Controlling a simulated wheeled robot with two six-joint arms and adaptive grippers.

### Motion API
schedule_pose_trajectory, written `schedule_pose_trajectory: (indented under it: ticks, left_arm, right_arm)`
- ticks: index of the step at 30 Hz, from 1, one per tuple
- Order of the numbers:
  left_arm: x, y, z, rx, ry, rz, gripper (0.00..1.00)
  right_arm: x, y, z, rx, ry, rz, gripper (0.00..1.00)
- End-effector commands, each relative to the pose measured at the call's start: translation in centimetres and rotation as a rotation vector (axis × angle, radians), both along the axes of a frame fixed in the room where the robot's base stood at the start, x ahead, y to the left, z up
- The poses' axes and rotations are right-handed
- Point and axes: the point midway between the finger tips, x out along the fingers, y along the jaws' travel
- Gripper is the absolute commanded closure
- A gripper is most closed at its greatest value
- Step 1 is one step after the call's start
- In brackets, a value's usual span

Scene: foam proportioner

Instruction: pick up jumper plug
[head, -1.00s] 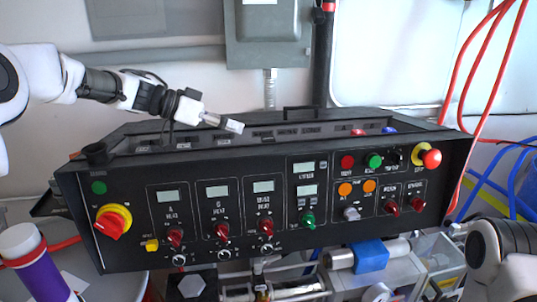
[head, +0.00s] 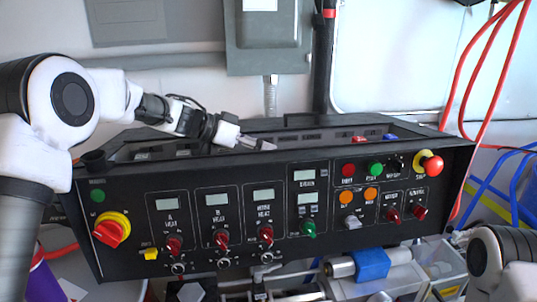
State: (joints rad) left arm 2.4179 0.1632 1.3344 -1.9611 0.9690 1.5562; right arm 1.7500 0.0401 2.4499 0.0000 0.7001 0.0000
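No part is clearly recognisable as the jumper plug. A small red piece (head: 359,139) and a small blue piece (head: 389,137) show in the open top of the black control box (head: 130,232), towards its right end; either may be a plug, but they are too small to tell. My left gripper (head: 264,144) is over the box's top opening near the middle, pointing right, to the left of the red piece and apart from it. Its fingers are too small to tell whether they are open or shut. My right arm (head: 500,262) shows at the lower right; its gripper is not clearly visible.
The box front carries several knobs, small displays and a red stop button (head: 431,165). A grey cabinet (head: 265,40) and a dark vertical pipe (head: 323,65) stand behind. Red hoses (head: 465,80) hang at the right. A purple container (head: 45,282) is at the lower left.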

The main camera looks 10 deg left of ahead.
Motion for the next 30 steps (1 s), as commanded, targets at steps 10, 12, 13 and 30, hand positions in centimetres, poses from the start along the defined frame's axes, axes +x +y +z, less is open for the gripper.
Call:
schedule_pose_trajectory:
  ticks: [10, 12, 13, 30]
  left_arm:
    - [0.0, 0.0, 0.0, 0.001, 0.001, 0.000, 0.95]
    - [0.0, 0.0, 0.0, 0.001, 0.001, 0.000, 0.95]
    - [0.0, 0.0, 0.1, 0.001, 0.001, 0.000, 0.95]
    - [0.0, 0.0, 11.1, 0.001, 0.000, -0.001, 1.00]
  right_arm:
    - [0.0, 0.0, 0.0, 0.000, 0.000, 0.000, 0.60]
    - [0.0, 0.0, 0.0, 0.000, 0.000, 0.000, 0.60]
    - [0.0, 0.0, 0.0, 0.000, 0.000, 0.000, 0.60]
    - [0.0, 0.0, 1.4, 0.000, 0.000, 0.000, 0.60]
